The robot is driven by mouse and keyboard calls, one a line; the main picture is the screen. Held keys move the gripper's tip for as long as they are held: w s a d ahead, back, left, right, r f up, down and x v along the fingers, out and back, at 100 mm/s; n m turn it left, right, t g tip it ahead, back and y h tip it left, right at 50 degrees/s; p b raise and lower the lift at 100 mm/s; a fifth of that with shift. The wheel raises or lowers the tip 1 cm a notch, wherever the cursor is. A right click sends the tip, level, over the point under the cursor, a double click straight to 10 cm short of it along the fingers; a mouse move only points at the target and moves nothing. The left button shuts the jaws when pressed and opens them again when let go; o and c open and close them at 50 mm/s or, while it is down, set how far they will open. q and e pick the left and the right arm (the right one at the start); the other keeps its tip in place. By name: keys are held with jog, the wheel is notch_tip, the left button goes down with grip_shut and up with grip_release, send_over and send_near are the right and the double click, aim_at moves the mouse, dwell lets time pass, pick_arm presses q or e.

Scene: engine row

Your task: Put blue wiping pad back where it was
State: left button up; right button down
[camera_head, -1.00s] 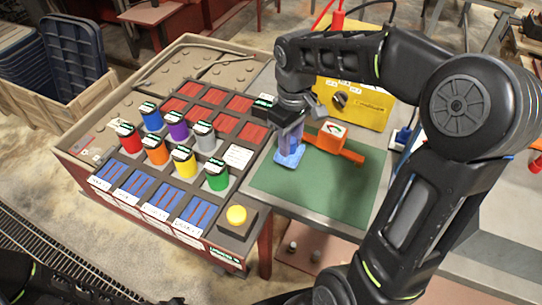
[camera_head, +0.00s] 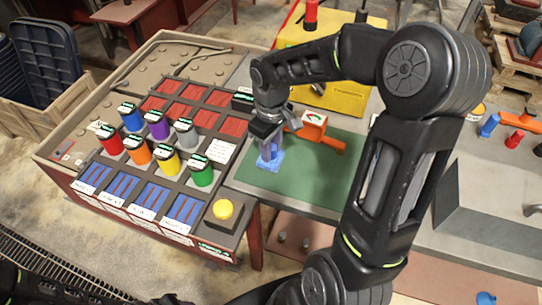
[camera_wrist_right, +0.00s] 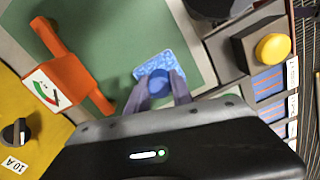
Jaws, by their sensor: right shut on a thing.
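The blue wiping pad (camera_head: 271,158) is at the left part of the green mat (camera_head: 310,178), near the orange tool. It also shows in the wrist view (camera_wrist_right: 160,66), flat and light blue with a darker round knob on top. My right gripper (camera_head: 268,148) is over it, with its two fingers (camera_wrist_right: 158,92) closed on the knob. The pad appears to be on or just above the mat; I cannot tell if it touches. My left gripper is not clearly in view; only dark arm parts show at the bottom left.
An orange tool with a gauge (camera_head: 314,128) lies beside the pad on the mat. A yellow box (camera_head: 333,95) stands behind. To the left is a rack with several coloured cylinders (camera_head: 162,128) and a yellow button (camera_head: 223,210). The mat's front right is clear.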

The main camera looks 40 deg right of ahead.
jog(key=shift+f, duration=1.9)
jog(key=shift+f, duration=0.1)
jog(key=c, duration=1.1)
grip_release()
notch_tip(320, 180, up, 12)
jog(key=shift+r, duration=0.15)
